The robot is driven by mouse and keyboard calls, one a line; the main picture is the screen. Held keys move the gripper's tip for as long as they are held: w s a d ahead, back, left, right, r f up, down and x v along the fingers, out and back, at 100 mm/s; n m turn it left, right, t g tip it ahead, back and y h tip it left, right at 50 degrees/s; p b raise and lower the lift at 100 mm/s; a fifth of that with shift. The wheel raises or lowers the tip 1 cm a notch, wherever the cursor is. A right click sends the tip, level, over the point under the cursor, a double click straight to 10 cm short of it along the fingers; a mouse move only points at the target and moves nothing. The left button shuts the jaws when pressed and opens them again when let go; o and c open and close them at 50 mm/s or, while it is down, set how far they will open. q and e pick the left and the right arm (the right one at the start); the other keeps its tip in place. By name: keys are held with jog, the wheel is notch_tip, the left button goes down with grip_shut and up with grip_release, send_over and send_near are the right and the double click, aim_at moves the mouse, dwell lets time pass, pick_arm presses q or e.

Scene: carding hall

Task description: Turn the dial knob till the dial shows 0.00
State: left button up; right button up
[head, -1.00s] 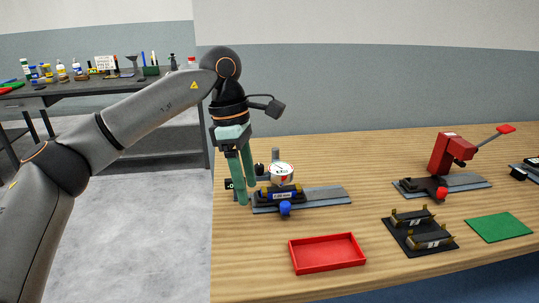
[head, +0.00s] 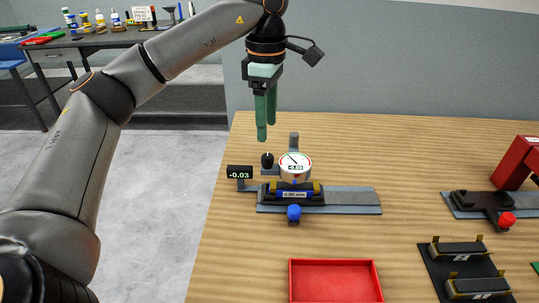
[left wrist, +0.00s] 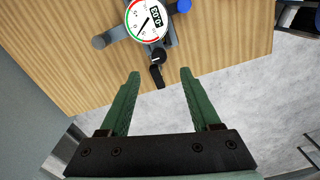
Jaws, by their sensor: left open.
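The dial gauge (head: 295,166) has a round white face and shows -0.03. It also shows in the left wrist view (left wrist: 147,20). The dial knob (head: 267,160) is small and black, at the gauge's left side; in the left wrist view the knob (left wrist: 158,57) has a white mark. A small black readout (head: 240,172) left of the gauge reads -0.03. My left gripper (head: 267,130) is open and empty, with green fingers pointing down. It is above the knob, apart from it. My right gripper is not in view.
The gauge stand has a grey base plate (head: 352,200) and a blue knob (head: 294,213) in front. A red tray (head: 335,262) lies nearer. A black block holder (head: 438,268) and a red press (head: 515,165) stand right. The wooden table behind the gauge is clear.

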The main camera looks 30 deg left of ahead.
aim_at(268, 156)
pick_arm(q)
notch_tip(268, 156, down, 9)
jog(key=shift+r, duration=0.15)
grip_shut()
dwell(0.6)
